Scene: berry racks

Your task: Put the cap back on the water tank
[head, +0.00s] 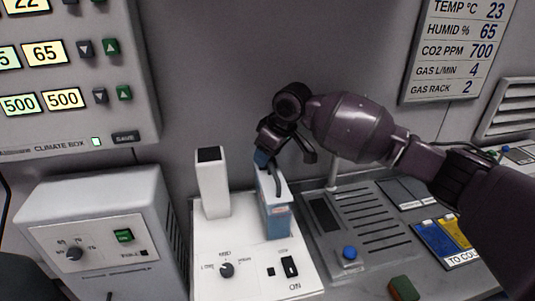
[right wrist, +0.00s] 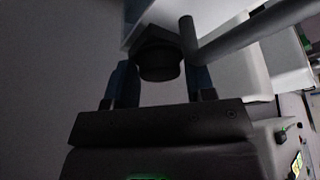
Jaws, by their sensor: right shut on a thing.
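The water tank (head: 276,218) is a narrow upright box with blue-grey sides and a pale top, standing on the white machine base. A dark curved handle (head: 275,183) shows at its top. My right gripper (head: 268,158) is at the tank's upper end, with a blue fingertip close to the top. In the right wrist view, the blue fingers of my right gripper (right wrist: 162,82) are shut on a dark round cap (right wrist: 158,68). The cap is close to the pale tank surface beyond; I cannot tell whether it is seated. My left gripper is out of view.
A white column (head: 212,185) rises from the machine base (head: 210,272) left of the tank. A grey grilled unit (head: 358,225) with a blue knob is on the right. A white box (head: 100,225) with a dial stands left. The wall is close behind.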

